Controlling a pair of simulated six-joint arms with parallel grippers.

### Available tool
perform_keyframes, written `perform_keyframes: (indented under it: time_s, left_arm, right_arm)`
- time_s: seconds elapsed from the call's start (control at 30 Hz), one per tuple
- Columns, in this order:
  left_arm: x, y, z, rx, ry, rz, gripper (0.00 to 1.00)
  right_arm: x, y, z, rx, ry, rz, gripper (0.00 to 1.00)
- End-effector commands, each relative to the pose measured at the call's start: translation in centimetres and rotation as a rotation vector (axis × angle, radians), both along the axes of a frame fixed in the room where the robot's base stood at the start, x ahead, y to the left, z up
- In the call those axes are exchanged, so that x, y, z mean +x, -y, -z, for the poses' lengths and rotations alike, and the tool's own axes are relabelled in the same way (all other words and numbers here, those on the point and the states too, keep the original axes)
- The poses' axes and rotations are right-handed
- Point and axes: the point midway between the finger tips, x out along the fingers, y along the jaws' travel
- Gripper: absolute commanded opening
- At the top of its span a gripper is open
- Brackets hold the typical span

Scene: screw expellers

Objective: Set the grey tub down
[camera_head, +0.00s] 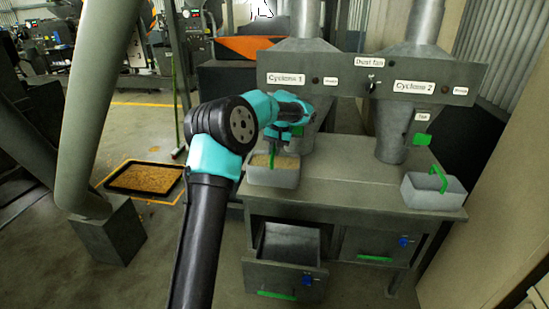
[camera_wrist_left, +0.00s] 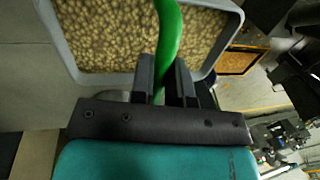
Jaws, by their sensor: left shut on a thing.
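A grey tub (camera_head: 273,177) filled with pale grain is at the left end of the grey bench, below Cyclone 1. My left gripper (camera_head: 284,141) is above it, shut on its green handle (camera_head: 272,155). In the left wrist view, the green handle (camera_wrist_left: 168,40) passes between the two dark fingers, with the tub's grey rim (camera_wrist_left: 60,42) and grain beyond. I cannot tell whether the tub's base touches the bench top. My right gripper is not in view.
A second grey tub (camera_head: 432,196) with a green handle stands at the bench's right end, under Cyclone 2. The bench top (camera_head: 345,180) between them is clear. An open drawer (camera_head: 285,275) juts out below. A black tray of grain (camera_head: 145,179) lies on the floor at left.

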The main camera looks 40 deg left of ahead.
Motion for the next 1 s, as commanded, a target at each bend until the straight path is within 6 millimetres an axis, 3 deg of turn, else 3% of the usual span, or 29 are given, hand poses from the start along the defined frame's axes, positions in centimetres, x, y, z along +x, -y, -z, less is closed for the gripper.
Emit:
perform_keyframes:
  time_s: [0.3,0.7,0.73,1.0]
  left_arm:
    - [0.0,0.0,3.3,0.0,-0.002,0.001,0.0]
    - [0.0,0.0,3.6,0.0,-0.001,0.0,0.0]
    - [0.0,0.0,3.7,0.0,-0.001,0.0,0.18]
    - [0.0,0.0,3.6,0.0,-0.001,0.0,0.42]
  right_arm:
    - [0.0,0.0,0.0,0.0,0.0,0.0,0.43]
    - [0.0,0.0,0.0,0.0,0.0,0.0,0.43]
    - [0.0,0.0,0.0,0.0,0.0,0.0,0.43]
    - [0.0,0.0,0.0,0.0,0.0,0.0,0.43]
